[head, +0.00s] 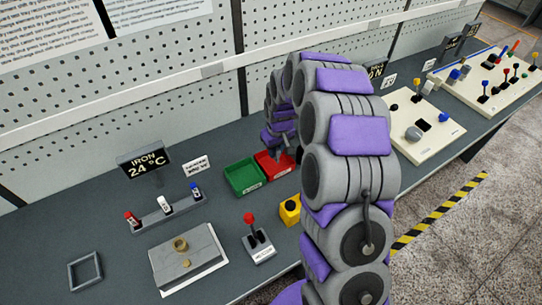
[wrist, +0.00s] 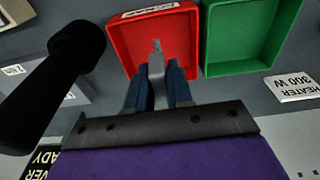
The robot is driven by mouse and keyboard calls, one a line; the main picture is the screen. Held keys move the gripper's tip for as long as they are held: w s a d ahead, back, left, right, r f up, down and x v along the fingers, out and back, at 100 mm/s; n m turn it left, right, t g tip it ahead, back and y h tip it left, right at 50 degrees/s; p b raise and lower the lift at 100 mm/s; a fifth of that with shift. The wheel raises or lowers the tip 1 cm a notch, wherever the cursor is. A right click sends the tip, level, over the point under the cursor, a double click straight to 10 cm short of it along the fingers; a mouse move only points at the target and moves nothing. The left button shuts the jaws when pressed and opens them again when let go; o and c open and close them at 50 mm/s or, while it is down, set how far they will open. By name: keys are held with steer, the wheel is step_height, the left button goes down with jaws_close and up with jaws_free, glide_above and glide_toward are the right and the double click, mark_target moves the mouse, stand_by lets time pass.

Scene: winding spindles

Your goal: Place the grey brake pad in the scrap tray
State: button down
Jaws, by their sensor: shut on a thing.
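My gripper (wrist: 157,75) is shut on a small grey piece, the grey brake pad (wrist: 156,58), which sticks out past the dark blue fingertips in the wrist view. The pad is over the red tray (wrist: 125,35), whose label is too blurred to read with certainty. In the head view my gripper (head: 279,152) is above the red tray (head: 285,172), and my arm hides part of the area. I cannot tell whether the pad touches the tray floor.
A green tray (head: 238,184) stands directly beside the red one on the left. A yellow box (head: 289,210) and a red-knobbed lever (head: 258,243) are in front.

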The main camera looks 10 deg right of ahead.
steer(key=shift+w+a, duration=0.25)
steer(key=shift+w, duration=0.15)
steer(key=shift+w+d, duration=0.15)
steer(key=shift+d, duration=0.05)
steer(key=shift+d+f, duration=0.2)
steer(key=shift+d, duration=0.05)
step_height(320, 180, down, 3)
steer(key=shift+d+f+b, duration=0.1)
steer(key=shift+f+b, duration=0.05)
steer(key=shift+b, duration=0.5)
steer(key=shift+a, duration=0.7)
steer(key=c, duration=1.4)
jaws_free()
steer(key=shift+d, duration=0.15)
steer(key=o, duration=0.4)
steer(key=shift+d, duration=0.55)
